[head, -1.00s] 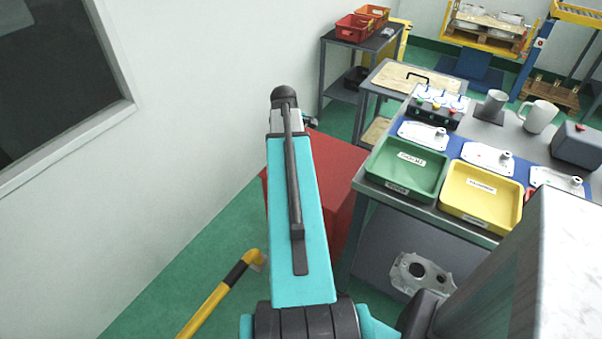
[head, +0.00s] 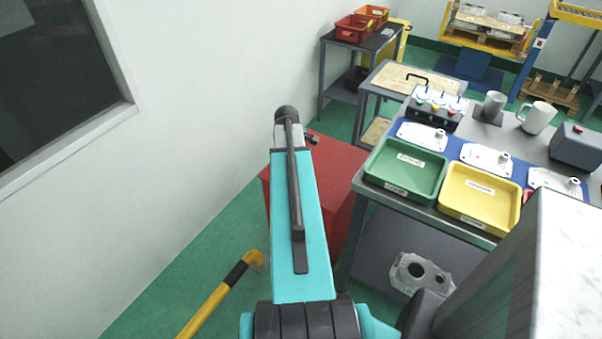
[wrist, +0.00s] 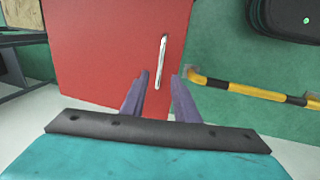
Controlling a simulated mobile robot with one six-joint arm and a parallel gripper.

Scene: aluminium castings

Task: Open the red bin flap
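The red bin (head: 343,172) stands on the green floor between the white wall and the grey workbench, partly hidden behind my arm in the head view. In the wrist view its red panel (wrist: 100,45) fills the upper left and middle, with a slim silver handle (wrist: 161,60) near its right edge. The panel looks shut. The gripper is mostly hidden by my arm in the head view.
The workbench with a green tray (head: 404,170) and a yellow tray (head: 480,200) stands right of the bin. A yellow-black rail (head: 222,295) rises from the floor at front left and shows in the wrist view (wrist: 250,90). The wall bounds the left.

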